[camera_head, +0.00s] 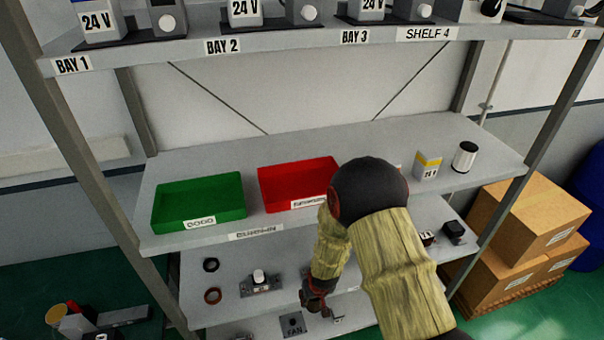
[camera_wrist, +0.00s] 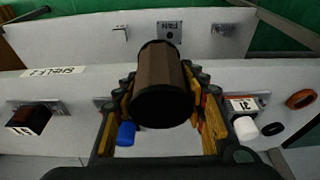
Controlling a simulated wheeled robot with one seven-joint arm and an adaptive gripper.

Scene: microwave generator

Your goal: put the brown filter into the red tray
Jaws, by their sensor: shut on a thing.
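The brown filter (camera_wrist: 160,72) is a brown cylinder with black ends. In the wrist view my gripper (camera_wrist: 163,88) is shut around it, with fingers on both sides. In the head view my gripper (camera_head: 318,298) is low, in front of the lower shelves, below the red tray; the filter is hard to make out there. The red tray (camera_head: 275,203) stands on the middle shelf, behind and above my gripper. It looks empty, and its right end is partly hidden by my arm.
A green tray (camera_head: 178,217) stands left of the red one. A white cylinder (camera_head: 465,156) and a white-yellow box (camera_head: 427,166) stand at the shelf's right. The upper shelf (camera_head: 300,42) overhangs. Rings and small devices lie on the shelf below. Cardboard boxes (camera_head: 530,225) are at the right.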

